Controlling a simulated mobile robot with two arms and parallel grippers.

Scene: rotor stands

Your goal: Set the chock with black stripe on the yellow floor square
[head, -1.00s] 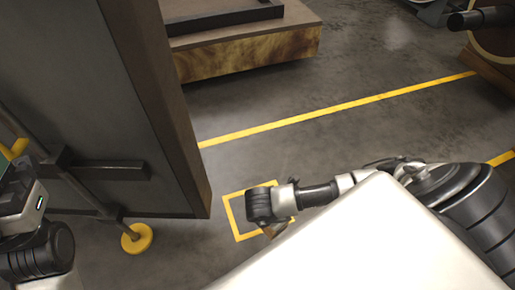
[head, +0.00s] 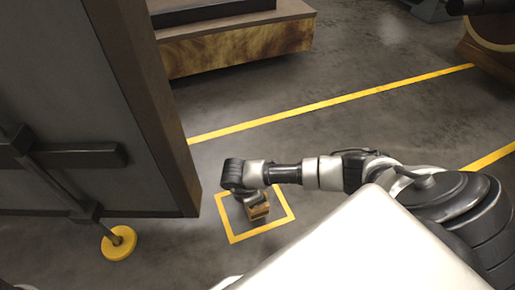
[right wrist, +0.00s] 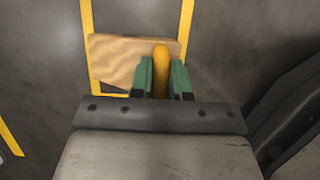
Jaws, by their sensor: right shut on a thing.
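The chock is a wooden wedge or block (head: 259,210) with a yellow grip piece that shows in the right wrist view (right wrist: 161,60). Its wood face (right wrist: 118,62) shows pale grain there; I cannot make out a black stripe. My right gripper (right wrist: 160,78) is shut on the yellow grip with its green fingers. My right wrist hides the square's upper part. My left gripper is out of view.
A tall dark panel (head: 130,150) stands close left of the square, with a yellow round foot (head: 118,243) below it. A long yellow floor line (head: 330,102) runs behind. A wood-sided platform (head: 240,48) is at the back. The floor between is clear.

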